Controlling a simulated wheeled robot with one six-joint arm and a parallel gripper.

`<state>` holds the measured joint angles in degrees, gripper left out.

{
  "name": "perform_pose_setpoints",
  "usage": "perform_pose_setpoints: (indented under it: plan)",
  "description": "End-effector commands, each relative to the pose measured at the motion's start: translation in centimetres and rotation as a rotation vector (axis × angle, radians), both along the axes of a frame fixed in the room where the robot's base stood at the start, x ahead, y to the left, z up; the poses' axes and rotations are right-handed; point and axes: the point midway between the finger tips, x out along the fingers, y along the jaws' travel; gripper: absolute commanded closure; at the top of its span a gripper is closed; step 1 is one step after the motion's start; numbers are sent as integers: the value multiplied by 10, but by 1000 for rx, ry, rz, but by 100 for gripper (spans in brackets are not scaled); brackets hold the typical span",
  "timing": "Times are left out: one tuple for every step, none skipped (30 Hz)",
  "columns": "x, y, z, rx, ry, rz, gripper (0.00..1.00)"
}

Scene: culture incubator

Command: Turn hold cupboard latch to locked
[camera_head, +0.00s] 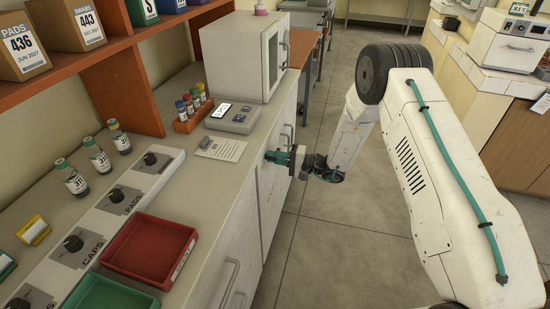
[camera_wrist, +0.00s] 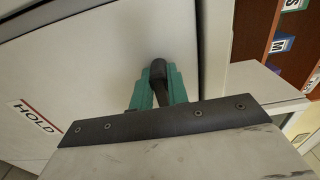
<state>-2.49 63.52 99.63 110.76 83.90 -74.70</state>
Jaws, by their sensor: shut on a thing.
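The hold cupboard door (camera_wrist: 95,65) is a pale panel with a red-edged label reading HOLD (camera_wrist: 35,117); it fills the left of the wrist view. Its latch (camera_wrist: 158,72) is a dark knob-like handle on the door, near the door's edge. My gripper (camera_wrist: 157,85) has green fingers, one on each side of the latch, and is shut on it. In the head view my gripper (camera_head: 276,157) meets the cupboard front below the counter. The latch is hidden there, and any lock marking is not visible.
The counter (camera_head: 200,170) above holds a white incubator box (camera_head: 240,55), a rack of vials (camera_head: 192,108), a red tray (camera_head: 150,248) and several loose bottles. Drawer handles (camera_head: 228,285) stick out of the cabinet front. The tiled floor (camera_head: 335,240) beside it is clear.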

Motion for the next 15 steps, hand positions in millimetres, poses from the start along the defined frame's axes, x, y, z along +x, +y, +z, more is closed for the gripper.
perform_pose_setpoints:
  plan:
    - [-1,0,-1,-2,-2,1,100]
    - [-1,0,-1,-2,-3,1,100]
    - [-1,0,-1,-4,-5,1,100]
    - [-1,0,-1,-4,-6,1,100]
    - [-1,0,-1,-4,-6,1,100]
    - [-1,0,-1,-4,-6,1,100]
    - [-1,0,-1,-4,-6,1,100]
    - [-1,0,-1,-4,-6,1,100]
    - [-1,0,-1,-4,-6,1,100]
    - [-1,0,-1,-4,-6,1,100]
    - [-1,0,-1,-4,-6,1,100]
    - [-1,0,-1,-4,-6,1,100]
    - [-1,0,-1,-4,-6,1,100]
    - [-1,0,-1,-4,-6,1,78]
    - [-1,0,-1,-4,-6,1,67]
